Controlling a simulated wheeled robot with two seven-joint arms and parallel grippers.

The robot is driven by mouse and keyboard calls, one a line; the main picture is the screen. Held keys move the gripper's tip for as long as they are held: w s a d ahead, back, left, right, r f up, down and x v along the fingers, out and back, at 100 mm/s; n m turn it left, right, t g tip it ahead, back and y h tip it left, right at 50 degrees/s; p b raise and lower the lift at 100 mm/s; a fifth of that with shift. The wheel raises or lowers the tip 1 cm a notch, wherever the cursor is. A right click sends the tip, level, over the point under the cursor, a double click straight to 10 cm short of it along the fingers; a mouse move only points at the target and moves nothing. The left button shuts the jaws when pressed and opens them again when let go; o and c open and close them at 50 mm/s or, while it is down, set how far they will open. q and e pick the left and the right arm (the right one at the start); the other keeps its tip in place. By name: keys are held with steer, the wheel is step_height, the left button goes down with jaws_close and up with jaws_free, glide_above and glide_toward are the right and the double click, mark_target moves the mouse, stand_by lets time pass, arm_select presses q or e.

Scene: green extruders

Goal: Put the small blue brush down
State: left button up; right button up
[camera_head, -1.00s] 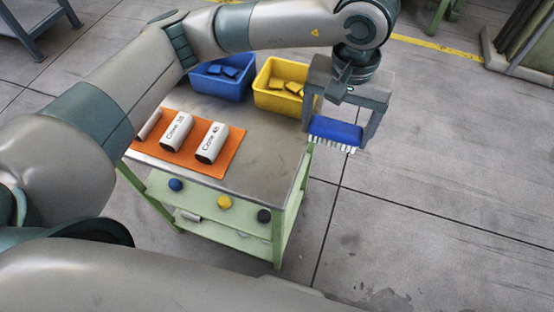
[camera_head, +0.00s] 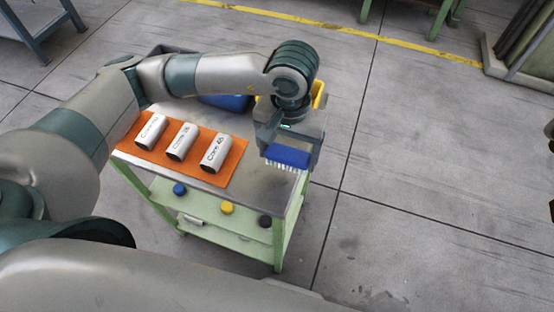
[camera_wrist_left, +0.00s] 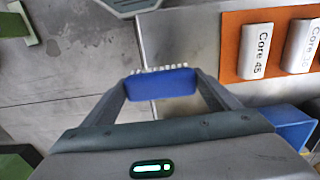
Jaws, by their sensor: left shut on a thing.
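The small blue brush (camera_head: 288,156) with pale bristles is between the fingers of my left gripper (camera_head: 287,150), which is shut on it. In the head view the brush appears over the right edge of the cart top (camera_head: 255,193), bristles pointing down. In the left wrist view the brush (camera_wrist_left: 163,86) sits between both fingertips, with the cart's edge behind it. I cannot tell how high it is above the cart top. My right gripper is not in view.
An orange mat (camera_head: 229,170) on the cart holds white cylinders, one the Core 45 cylinder (camera_head: 216,153). A blue bin (camera_head: 232,102) and a yellow bin (camera_head: 319,94) are mostly hidden behind my left arm. The cart top right of the mat looks clear.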

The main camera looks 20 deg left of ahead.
mark_target(277, 164)
arm_select(q)
steer(key=shift+s+a+f+p, duration=0.2)
steer(key=shift+a+f, duration=0.15)
steer(key=shift+a, duration=0.25)
steer(key=shift+s+a+f+p, duration=0.15)
steer(key=shift+a+f, duration=0.2)
steer(key=shift+a, duration=0.25)
steer(key=shift+d, duration=0.1)
steer(key=shift+f+p, duration=0.9)
steer(key=shift+f, duration=1.1)
